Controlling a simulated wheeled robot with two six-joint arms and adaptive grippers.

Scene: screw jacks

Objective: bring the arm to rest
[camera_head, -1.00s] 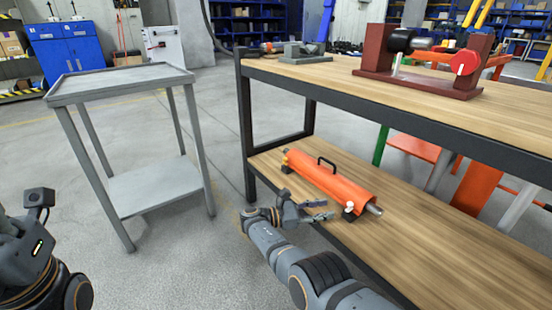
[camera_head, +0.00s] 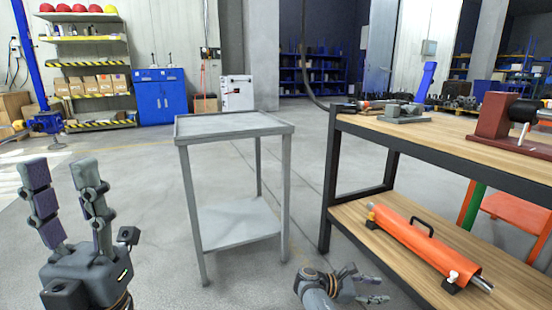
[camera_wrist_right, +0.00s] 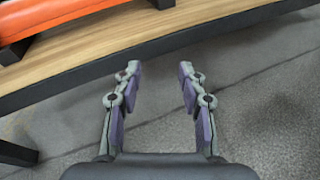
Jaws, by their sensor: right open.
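My left gripper (camera_head: 60,172) stands at the lower left of the head view, with its two fingers pointing up and apart, and nothing between them. My right gripper (camera_head: 372,284) is at the bottom of the head view, beside the front edge of the workbench's lower shelf. It is open and empty. In the right wrist view its two fingers (camera_wrist_right: 158,78) are apart, with only the shelf edge and grey floor beyond them. The orange cylinder (camera_head: 420,245) with a black handle lies on the lower shelf, to the right of my right gripper and apart from it.
A wooden workbench (camera_head: 445,140) with a dark frame stands at the right. It carries a grey vise-like piece (camera_head: 402,113) and a dark red stand (camera_head: 490,120). An empty grey cart (camera_head: 235,125) stands in the middle. Floor between cart and bench is clear.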

